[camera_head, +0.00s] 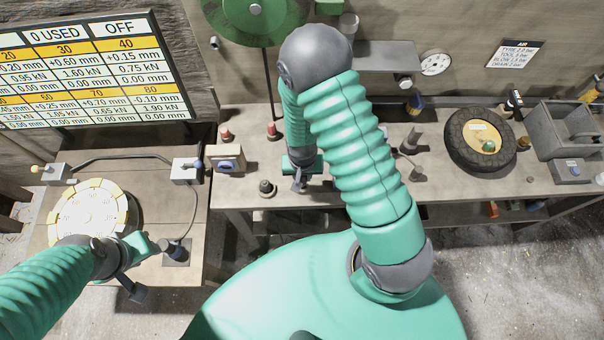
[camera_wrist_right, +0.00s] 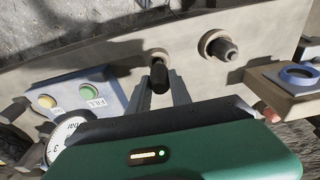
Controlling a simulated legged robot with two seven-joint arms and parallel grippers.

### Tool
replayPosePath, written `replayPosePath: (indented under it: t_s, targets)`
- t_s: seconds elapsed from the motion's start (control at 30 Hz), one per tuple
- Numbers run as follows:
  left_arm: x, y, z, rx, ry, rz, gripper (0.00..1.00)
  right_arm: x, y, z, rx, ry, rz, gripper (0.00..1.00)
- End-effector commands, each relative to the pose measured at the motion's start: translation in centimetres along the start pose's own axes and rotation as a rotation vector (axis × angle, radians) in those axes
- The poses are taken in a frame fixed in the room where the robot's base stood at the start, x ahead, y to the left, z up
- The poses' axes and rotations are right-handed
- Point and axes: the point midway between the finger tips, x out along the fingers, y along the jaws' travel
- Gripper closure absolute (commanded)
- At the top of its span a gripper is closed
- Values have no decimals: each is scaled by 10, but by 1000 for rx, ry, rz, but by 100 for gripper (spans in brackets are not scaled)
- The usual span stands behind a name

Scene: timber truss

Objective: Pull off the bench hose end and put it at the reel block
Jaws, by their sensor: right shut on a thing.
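My right gripper (camera_head: 298,183) is low over the front of the workbench in the head view. In the right wrist view, its fingers (camera_wrist_right: 160,92) are shut on a short dark cylinder (camera_wrist_right: 159,79), which looks like the hose end. A pale ring (camera_wrist_right: 157,57) shows just beyond it; I cannot tell if they touch. A dark fitting (camera_wrist_right: 224,50) stands in a similar ring beside it, also in the head view (camera_head: 266,188). A green reel (camera_head: 252,14) hangs on the back wall. I cannot identify the reel block with certainty. My left gripper (camera_head: 132,277) is over the left table, its jaw state unclear.
A beige block (camera_head: 229,160) with a blue ring stands left of my right gripper. A tyre (camera_head: 481,140) and a grey toolbox (camera_head: 565,127) lie at the right. A button box (camera_wrist_right: 72,102) and a gauge (camera_wrist_right: 65,138) are close in the wrist view.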

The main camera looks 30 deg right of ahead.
Motion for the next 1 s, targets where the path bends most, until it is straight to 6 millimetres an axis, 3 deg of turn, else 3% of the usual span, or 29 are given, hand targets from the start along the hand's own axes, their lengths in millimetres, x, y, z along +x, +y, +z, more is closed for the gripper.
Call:
replayPosePath:
  t_s: [1.0]
  targets:
    - [25, 0, 6, 0, 0, 0, 64, 32, 0, 4, 0, 0, 0, 100]
